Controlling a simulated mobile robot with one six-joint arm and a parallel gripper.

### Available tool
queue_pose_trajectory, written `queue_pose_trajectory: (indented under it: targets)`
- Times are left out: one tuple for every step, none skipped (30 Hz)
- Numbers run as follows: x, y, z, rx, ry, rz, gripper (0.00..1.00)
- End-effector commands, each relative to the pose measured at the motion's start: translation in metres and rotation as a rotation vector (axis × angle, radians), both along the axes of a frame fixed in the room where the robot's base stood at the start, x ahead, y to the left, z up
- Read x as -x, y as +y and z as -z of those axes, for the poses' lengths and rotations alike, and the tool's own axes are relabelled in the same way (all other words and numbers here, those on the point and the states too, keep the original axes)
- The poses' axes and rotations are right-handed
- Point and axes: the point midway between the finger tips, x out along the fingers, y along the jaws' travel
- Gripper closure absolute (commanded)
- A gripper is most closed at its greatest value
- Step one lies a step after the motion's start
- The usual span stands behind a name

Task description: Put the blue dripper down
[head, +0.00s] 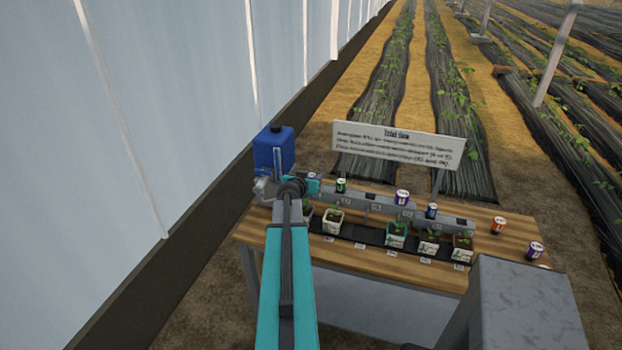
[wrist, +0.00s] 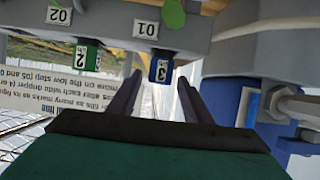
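The blue dripper (wrist: 161,68), its label reading 3, is at the grey rail (wrist: 110,27) by the 01 mark in the wrist view, which looks upside down. My gripper (wrist: 160,78) has its two fingers on either side of it, with visible gaps, so the gripper is open. In the head view my gripper (head: 312,185) is over the left end of the rail (head: 375,201) and hides most or all of this dripper. A green dripper (wrist: 87,55), labelled 2, is at the 02 mark beside it; it also shows in the head view (head: 341,185).
A blue tank (head: 274,150) stands close at the rail's left end. Potted seedlings (head: 333,221) line the black strip in front. A sign (head: 398,145) stands behind the rail.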

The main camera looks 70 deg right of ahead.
Motion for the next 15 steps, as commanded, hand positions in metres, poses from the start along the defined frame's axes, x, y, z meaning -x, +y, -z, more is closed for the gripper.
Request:
queue_pose_trajectory:
  targets:
    - [0.0003,-0.0001,0.0,0.0,0.0,0.0,0.55]
    - [0.0003,-0.0001,0.0001,0.0,0.0,0.0,0.55]
    - [0.0004,-0.0001,0.0,0.0,0.0,0.0,0.55]
    - [0.0004,-0.0001,0.0,0.0,0.0,0.0,0.55]
    - [0.0004,-0.0002,-0.0001,0.0,0.0,0.001,0.55]
    - [0.0005,-0.0002,-0.0004,0.0,0.0,0.001,0.55]
    - [0.0006,-0.0002,-0.0007,0.0,0.0,0.001,0.55]
    - [0.0006,-0.0002,-0.001,0.0,0.0,0.001,0.55]
    - [0.0007,-0.0002,-0.0017,0.0,0.0,0.001,0.55]
    - [0.0007,-0.0002,-0.0023,0.0,0.0,0.001,0.55]
    - [0.0007,-0.0003,-0.0029,0.0,0.0,0.001,0.55]
    - [0.0008,-0.0003,-0.004,0.0,0.0,0.001,0.55]
    - [0.001,0.0012,-0.0035,0.0,0.0,0.001,0.55]
    - [0.0014,0.0036,-0.0033,0.0,0.0,0.001,0.55]
    - [0.0017,0.0063,-0.0042,0.001,0.0,0.001,0.55]
